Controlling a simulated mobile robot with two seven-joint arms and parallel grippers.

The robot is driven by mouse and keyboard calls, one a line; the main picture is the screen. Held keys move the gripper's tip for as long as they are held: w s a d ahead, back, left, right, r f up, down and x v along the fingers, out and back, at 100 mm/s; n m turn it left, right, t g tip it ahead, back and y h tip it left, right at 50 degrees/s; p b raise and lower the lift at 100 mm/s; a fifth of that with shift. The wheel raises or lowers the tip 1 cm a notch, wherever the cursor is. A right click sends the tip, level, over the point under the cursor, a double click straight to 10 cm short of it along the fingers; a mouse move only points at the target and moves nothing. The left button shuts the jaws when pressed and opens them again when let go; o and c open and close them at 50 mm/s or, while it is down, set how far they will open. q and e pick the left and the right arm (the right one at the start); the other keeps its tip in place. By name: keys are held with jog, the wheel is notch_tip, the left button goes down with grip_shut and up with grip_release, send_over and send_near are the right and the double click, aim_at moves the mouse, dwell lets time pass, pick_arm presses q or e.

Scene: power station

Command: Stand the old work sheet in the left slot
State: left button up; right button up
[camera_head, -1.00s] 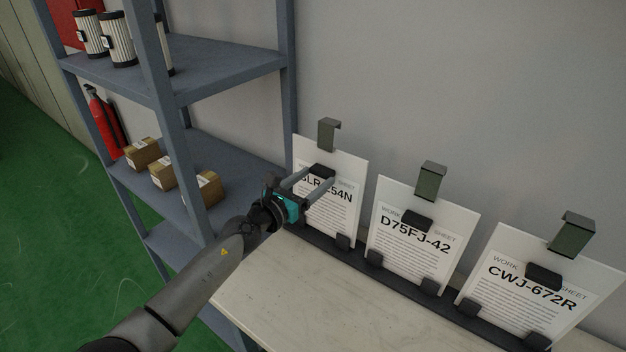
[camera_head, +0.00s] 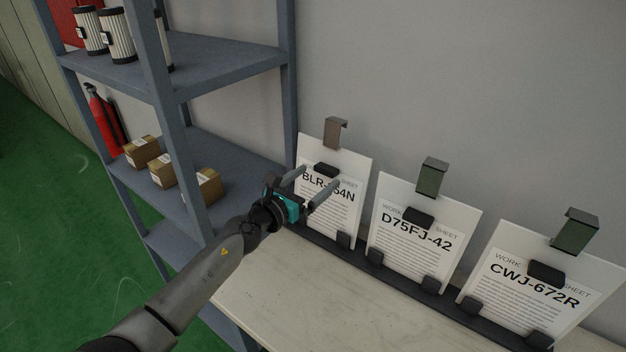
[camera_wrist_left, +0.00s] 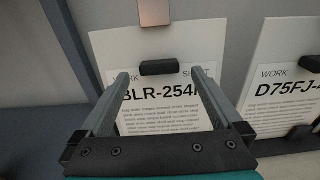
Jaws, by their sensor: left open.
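Three white work sheets stand in a row in a dark slotted rail (camera_head: 400,273) on the table. The left sheet (camera_head: 334,212) reads BLR-254N and has a black block at its top. It also shows in the left wrist view (camera_wrist_left: 165,110). The middle sheet (camera_head: 408,250) reads D75FJ-42, and the right sheet (camera_head: 505,300) reads CWJ-672R. My left gripper (camera_head: 318,182) is open in front of the left sheet, its fingers pointing at it with nothing between them. In the left wrist view the open fingers flank the printed number. My right gripper is out of view.
Metal hooks, such as the left one (camera_head: 335,130), stand above each sheet. A blue-grey shelf (camera_head: 220,75) with filters and small boxes (camera_head: 163,173) stands at the left. The pale table top (camera_head: 285,300) in front of the rail is bare.

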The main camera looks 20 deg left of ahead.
pick_arm(q)
jog(key=shift+s, duration=0.1)
jog(key=v, duration=1.5)
jog(key=shift+a, duration=0.1)
